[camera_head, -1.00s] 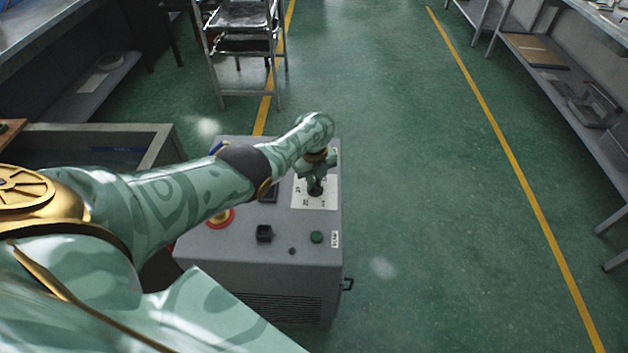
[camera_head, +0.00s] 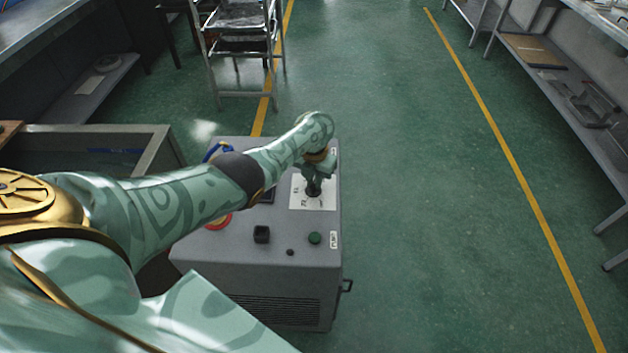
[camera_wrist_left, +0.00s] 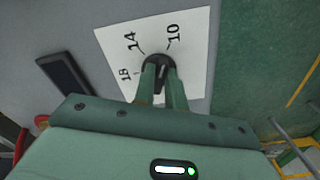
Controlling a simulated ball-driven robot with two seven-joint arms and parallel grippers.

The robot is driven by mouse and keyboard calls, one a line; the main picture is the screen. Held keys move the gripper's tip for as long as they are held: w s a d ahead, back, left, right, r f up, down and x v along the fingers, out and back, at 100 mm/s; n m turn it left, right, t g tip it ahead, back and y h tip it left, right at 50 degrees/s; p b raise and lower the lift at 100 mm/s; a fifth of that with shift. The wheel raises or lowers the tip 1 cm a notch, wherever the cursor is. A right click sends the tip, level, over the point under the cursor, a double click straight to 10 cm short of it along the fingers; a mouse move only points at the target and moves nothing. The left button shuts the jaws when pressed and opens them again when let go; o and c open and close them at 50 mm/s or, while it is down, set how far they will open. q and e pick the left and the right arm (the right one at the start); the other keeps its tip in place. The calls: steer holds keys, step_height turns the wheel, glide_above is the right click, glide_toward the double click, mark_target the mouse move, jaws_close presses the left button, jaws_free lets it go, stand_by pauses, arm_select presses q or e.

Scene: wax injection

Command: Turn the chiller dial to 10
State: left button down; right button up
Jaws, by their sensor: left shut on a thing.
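The chiller (camera_head: 250,280) is a grey box on the floor in the middle of the head view. Its black round dial (camera_wrist_left: 152,61) sits on a white scale plate (camera_wrist_left: 192,45). In the wrist view, 10 and 14 are printed beyond the dial, with 18 to the left. My left gripper (camera_head: 314,186) reaches down over the plate from the left. In the wrist view its two green fingers (camera_wrist_left: 160,76) are shut on the dial. The fingers cover part of the dial, and I cannot clearly tell which number it points to. My right gripper is out of view.
A metal rack (camera_head: 240,45) stands behind. The green floor to the right is clear.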

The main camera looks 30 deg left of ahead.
arm_select(q)
steer(key=shift+m, duration=0.6)
steer(key=c, duration=1.4)
jaws_free()
steer(key=shift+c, duration=0.2)
step_height(320, 180, up, 16)
steer(key=p, duration=0.9)
steer(key=shift+r, duration=0.2)
